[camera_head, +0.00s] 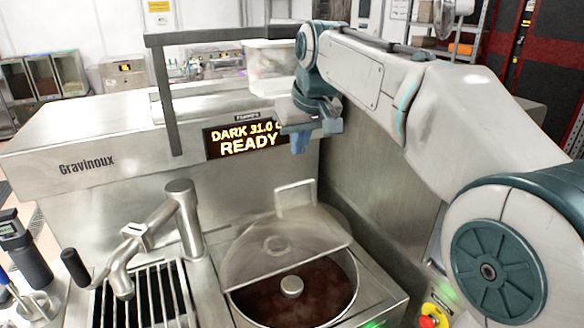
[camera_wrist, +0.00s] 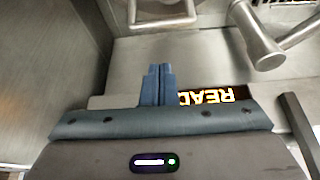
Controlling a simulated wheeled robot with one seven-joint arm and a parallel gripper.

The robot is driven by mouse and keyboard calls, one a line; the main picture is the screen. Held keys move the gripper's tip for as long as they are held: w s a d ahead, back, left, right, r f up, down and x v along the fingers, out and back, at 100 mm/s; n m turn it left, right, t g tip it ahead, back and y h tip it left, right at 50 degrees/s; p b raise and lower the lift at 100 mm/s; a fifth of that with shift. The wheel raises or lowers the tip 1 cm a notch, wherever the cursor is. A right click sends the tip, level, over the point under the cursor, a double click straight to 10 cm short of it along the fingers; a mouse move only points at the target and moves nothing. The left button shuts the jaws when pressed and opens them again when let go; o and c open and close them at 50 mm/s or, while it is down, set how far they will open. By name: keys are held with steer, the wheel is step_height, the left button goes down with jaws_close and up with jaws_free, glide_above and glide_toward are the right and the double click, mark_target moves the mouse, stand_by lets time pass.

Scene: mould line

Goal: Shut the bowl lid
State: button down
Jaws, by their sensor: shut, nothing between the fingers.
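The round bowl (camera_head: 352,292) of dark brown chocolate is set in the steel machine top at the lower middle of the head view. Its lid (camera_head: 248,258) stands tilted up over the back of the bowl, leaving the front open. A squared metal handle (camera_head: 296,184) rises at the lid's upper edge; what looks like this handle shows at the top of the wrist view (camera_wrist: 162,22). My gripper (camera_head: 299,148) is shut and empty, pointing down above and behind the lid, apart from the handle. Its blue fingers (camera_wrist: 157,70) are pressed together in the wrist view.
The lit display (camera_head: 245,138) reading READY is on the machine front behind my gripper. A steel spout (camera_head: 180,205) and a slotted grate (camera_head: 150,300) lie left of the bowl. A dark frame (camera_head: 165,95) stands above the machine. A red button (camera_head: 428,321) sits at lower right.

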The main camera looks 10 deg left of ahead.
steer(key=s+p+x, duration=0.1)
steer(key=x, duration=0.7)
steer(key=shift+s+a+f, duration=0.25)
steer(key=shift+s+f, duration=0.1)
steer(key=shift+f, duration=0.05)
steer(key=shift+s+d+b, duration=0.1)
steer(key=shift+d+b, duration=0.1)
steer(key=shift+b, duration=0.1)
